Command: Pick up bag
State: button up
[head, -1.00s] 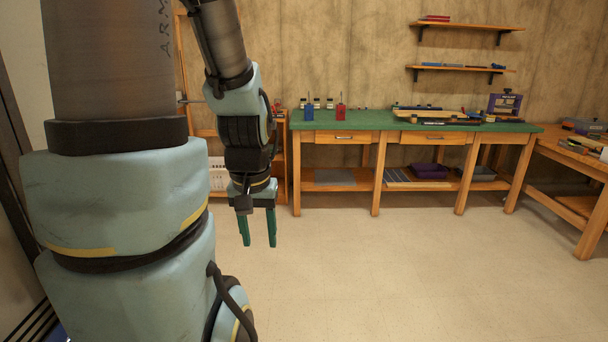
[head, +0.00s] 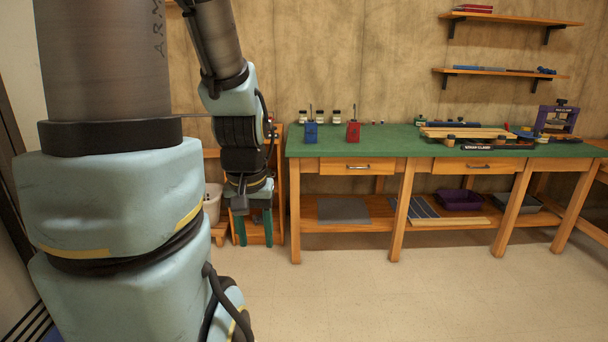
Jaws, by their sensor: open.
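I see nothing that I can clearly tell is a bag. My gripper (head: 254,238) hangs pointing down at left of centre, with its two green fingers apart and nothing visible between them. A pale container (head: 213,200) stands low behind my arm, partly hidden.
The bench top holds a blue can (head: 310,132), a red can (head: 353,132), small jars, boards and a purple press (head: 556,120). Wall shelves (head: 500,73) hang above. The floor (head: 400,300) before the bench is clear. A wooden stand is behind my gripper.

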aim_at(353, 125)
jog(key=i, duration=1.95)
jog(key=i+z, duration=0.1)
jog(key=i, duration=0.65)
jog(key=i+j+z, duration=0.15)
jog(key=i, duration=0.55)
